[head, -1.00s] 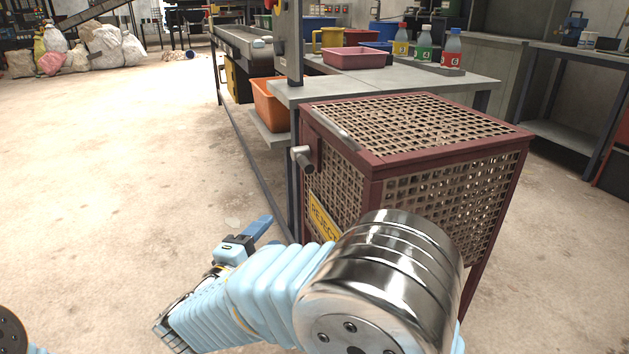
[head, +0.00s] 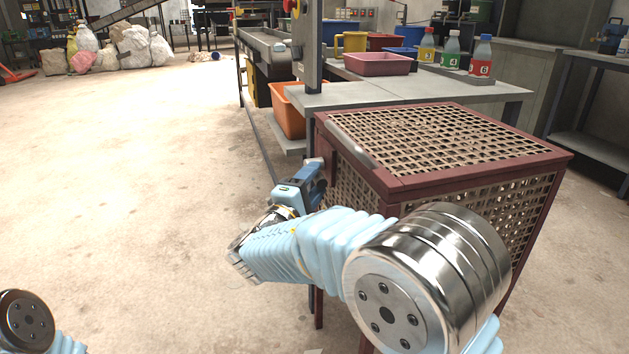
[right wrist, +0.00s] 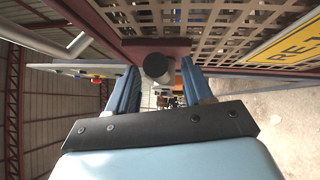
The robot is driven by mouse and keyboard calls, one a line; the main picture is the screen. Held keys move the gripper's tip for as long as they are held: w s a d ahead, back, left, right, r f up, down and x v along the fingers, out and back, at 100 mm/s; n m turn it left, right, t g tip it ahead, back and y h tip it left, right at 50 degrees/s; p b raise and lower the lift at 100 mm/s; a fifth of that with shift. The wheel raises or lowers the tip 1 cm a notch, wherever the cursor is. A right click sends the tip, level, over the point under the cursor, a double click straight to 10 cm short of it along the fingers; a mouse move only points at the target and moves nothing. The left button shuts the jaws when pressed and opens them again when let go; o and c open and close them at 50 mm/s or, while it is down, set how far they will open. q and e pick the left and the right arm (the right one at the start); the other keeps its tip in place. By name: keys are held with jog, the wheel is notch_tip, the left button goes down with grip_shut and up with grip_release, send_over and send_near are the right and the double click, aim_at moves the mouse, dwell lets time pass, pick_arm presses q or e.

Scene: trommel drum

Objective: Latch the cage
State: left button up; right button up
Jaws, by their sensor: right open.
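The cage (head: 480,179) is a dark red frame with rusty mesh, standing at the right in the head view. Its mesh also shows at the top of the right wrist view (right wrist: 200,15). My right gripper (head: 318,178) is at the cage's left face, near the front of the bench. In the right wrist view its two blue fingers (right wrist: 160,72) are open, one on each side of the latch's dark round knob (right wrist: 156,66). I cannot tell whether they touch it. In the head view the gripper hides the latch. My left gripper is out of view.
A grey bench (head: 440,92) behind the cage holds a pink tray (head: 377,64) and numbered bottles (head: 481,55). An orange bin (head: 289,110) stands below it. A yellow sign (right wrist: 290,42) is on the cage face. The floor at left is clear.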

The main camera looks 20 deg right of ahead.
jog(key=shift+w+d, duration=0.25)
grip_shut()
dwell(0.3)
